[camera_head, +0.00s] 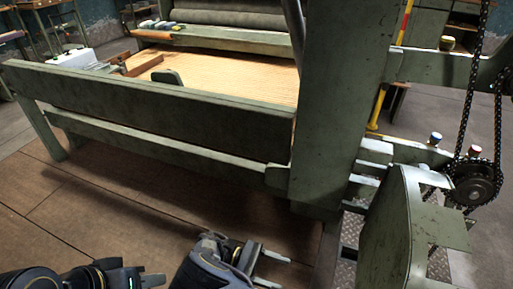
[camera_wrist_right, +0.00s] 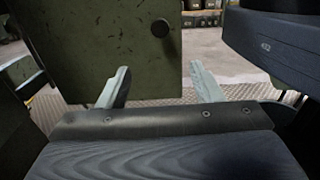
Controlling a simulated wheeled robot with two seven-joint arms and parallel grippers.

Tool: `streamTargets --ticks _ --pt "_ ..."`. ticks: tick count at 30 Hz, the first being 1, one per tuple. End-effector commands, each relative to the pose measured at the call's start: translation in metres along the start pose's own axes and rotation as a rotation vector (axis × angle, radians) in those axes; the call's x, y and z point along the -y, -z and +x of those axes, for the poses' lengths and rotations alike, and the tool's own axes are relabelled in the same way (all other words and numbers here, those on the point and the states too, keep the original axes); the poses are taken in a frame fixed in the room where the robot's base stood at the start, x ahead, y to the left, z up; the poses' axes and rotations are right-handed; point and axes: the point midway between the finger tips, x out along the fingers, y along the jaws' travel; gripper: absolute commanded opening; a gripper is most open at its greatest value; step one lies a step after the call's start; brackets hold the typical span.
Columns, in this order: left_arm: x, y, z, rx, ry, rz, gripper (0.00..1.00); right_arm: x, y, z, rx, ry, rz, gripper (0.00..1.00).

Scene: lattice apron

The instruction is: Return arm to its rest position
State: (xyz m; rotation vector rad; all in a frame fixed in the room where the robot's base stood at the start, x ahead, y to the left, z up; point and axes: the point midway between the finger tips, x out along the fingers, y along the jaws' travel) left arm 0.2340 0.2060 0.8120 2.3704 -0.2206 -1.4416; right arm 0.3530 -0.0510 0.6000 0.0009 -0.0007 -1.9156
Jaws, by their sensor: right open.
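My left gripper (camera_head: 152,281) comes in at the lower left corner of the head view, low over the brown floor. One pale finger shows, and the lower part is cut off by the frame, so its opening cannot be told. My right gripper (camera_head: 272,270) is at the bottom middle of the head view, with its two fingers apart and nothing between them. In the right wrist view its fingers (camera_wrist_right: 160,88) are spread and empty, in front of a green metal panel (camera_wrist_right: 105,45) and a patterned metal floor plate.
A large green machine frame (camera_head: 150,115) stands ahead, with a thick post (camera_head: 335,110) right of centre. A green guard (camera_head: 390,240), chain and sprocket (camera_head: 475,188) stand at the right. The brown floor (camera_head: 120,215) before the frame is clear. A dark body (camera_wrist_right: 275,45) fills the wrist view's upper right.

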Motion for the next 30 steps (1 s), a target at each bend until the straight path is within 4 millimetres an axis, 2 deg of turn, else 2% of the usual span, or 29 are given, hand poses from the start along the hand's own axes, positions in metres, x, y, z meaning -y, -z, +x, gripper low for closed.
streamTargets --ticks 17,23,30 --pt "0.000 0.000 0.000 0.000 0.000 0.000 0.36 -0.013 -0.029 0.020 -0.228 0.161 -0.026 0.60" --pt "0.000 0.000 0.000 0.000 0.000 0.000 0.36 -0.019 -0.049 0.036 -0.399 0.283 -0.029 0.60" --pt "0.000 0.000 0.000 0.000 0.000 0.000 0.36 -0.021 -0.089 0.071 -0.745 0.525 0.017 0.60"
